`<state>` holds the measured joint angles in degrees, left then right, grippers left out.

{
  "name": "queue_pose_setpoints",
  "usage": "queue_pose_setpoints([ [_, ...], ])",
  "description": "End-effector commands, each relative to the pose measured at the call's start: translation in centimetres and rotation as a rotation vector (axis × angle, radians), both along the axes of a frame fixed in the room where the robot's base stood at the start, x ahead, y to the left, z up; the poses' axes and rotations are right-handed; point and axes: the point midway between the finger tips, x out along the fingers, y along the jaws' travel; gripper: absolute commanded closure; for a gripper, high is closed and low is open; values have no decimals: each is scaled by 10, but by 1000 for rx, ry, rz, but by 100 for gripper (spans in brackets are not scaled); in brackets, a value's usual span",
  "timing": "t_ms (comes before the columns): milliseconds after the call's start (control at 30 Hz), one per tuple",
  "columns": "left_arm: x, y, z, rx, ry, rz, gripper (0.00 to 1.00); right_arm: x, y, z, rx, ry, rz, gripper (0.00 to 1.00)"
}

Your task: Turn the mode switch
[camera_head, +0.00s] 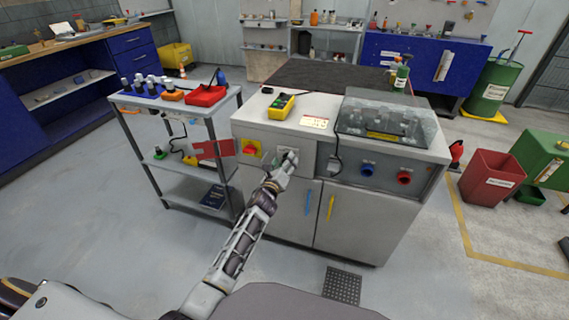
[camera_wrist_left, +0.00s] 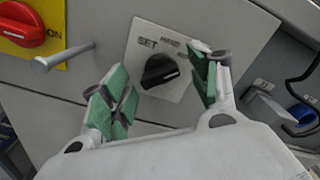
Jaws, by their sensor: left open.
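The mode switch (camera_wrist_left: 159,71) is a black rotary knob on a white plate with the letters "SET" and other small print, in the left wrist view. My left gripper (camera_wrist_left: 158,92) is open, with its green-padded fingers on either side of the knob in the picture. I cannot tell whether the fingers touch it. In the head view my left gripper (camera_head: 284,165) is at the front panel of the grey cabinet (camera_head: 275,212) and hides most of the switch plate. My right gripper is not in view.
A red rotary switch (camera_wrist_left: 22,34) on a yellow plate and a metal peg (camera_wrist_left: 62,58) are left of the knob. Blue (camera_head: 367,169) and red (camera_head: 404,177) connectors are on the right. A shelf cart (camera_head: 172,190) stands left of the cabinet.

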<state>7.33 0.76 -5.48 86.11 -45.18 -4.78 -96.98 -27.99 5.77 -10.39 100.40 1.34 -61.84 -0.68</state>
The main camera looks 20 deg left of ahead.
Motion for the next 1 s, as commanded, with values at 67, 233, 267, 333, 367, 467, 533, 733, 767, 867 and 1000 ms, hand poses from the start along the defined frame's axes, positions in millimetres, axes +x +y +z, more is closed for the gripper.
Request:
queue_pose_setpoints([
  [67, 0, 0, 0, 0, 0, 0, 39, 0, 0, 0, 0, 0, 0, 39],
  [233, 0, 0, 0, 0, 0, 0, 44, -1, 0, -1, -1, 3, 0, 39],
  [267, 0, 0, 0, 0, 0, 0, 48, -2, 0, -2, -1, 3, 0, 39],
  [333, 0, 0, 0, 0, 0, 0, 57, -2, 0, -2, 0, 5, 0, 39],
  [367, 0, 0, 0, 0, 0, 0, 61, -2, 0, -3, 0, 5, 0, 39],
  [467, 0, 0, 0, 0, 0, 0, 74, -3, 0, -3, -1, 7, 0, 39],
  [533, 0, 0, 0, 0, 0, 0, 83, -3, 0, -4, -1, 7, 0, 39],
  [733, 0, 0, 0, -6, 2, 0, 86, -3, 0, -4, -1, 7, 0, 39],
  [767, 0, 0, 0, -9, 2, 0, 86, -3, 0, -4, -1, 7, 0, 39],
  [867, 0, 0, -1, -24, 2, 0, 86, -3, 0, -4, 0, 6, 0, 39],
  [1000, 0, 0, -1, -68, 4, 0, 86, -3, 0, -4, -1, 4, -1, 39],
])
